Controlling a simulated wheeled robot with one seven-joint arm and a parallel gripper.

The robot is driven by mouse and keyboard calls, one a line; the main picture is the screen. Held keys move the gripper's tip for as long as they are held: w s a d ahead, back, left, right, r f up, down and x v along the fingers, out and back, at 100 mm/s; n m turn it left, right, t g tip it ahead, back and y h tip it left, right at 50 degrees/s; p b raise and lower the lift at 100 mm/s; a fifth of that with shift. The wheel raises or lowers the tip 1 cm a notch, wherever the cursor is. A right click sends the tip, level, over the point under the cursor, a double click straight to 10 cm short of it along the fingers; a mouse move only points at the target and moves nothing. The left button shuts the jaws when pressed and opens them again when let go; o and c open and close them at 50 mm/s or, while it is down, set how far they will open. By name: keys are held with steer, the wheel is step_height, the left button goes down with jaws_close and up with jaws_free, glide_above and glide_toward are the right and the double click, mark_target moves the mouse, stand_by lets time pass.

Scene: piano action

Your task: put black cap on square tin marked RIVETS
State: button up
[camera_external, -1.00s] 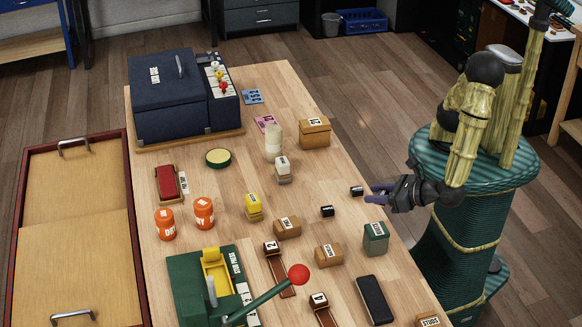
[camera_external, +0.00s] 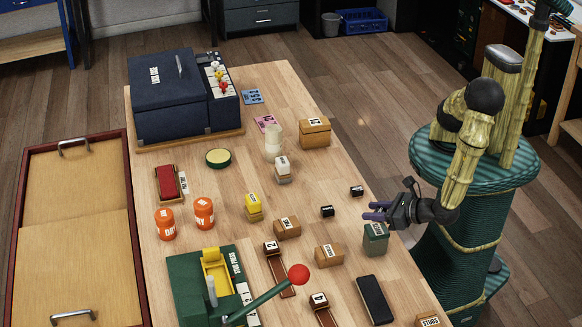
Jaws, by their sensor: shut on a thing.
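My gripper (camera_external: 377,211) is at the right edge of the table, just above the green square tin. Its purple fingers point left and are closed on a small dark thing, apparently the black cap, hardly visible between them. The green square tin (camera_external: 376,240) stands upright on the table with a white label too small to read surely as RIVETS. The gripper is apart from the tin. Two small black cylinders lie on the table, one (camera_external: 357,190) up and left of the gripper, the other (camera_external: 327,211) further left.
Tan boxes (camera_external: 286,229) (camera_external: 328,255), a yellow tin (camera_external: 253,207) and a grey tin (camera_external: 283,171) stand left of the gripper. A dark phone-like slab (camera_external: 375,299) lies in front. A green press with a red-knobbed lever (camera_external: 298,275) is front left.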

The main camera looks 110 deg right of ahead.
mark_target(373, 228)
steer(key=shift+f, duration=1.9)
steer(key=shift+f, duration=0.15)
steer(key=o, duration=1)
steer(key=b+v, duration=0.1)
steer(key=v, duration=1.1)
steer(key=shift+r, duration=0.25)
steer(key=shift+d, duration=0.1)
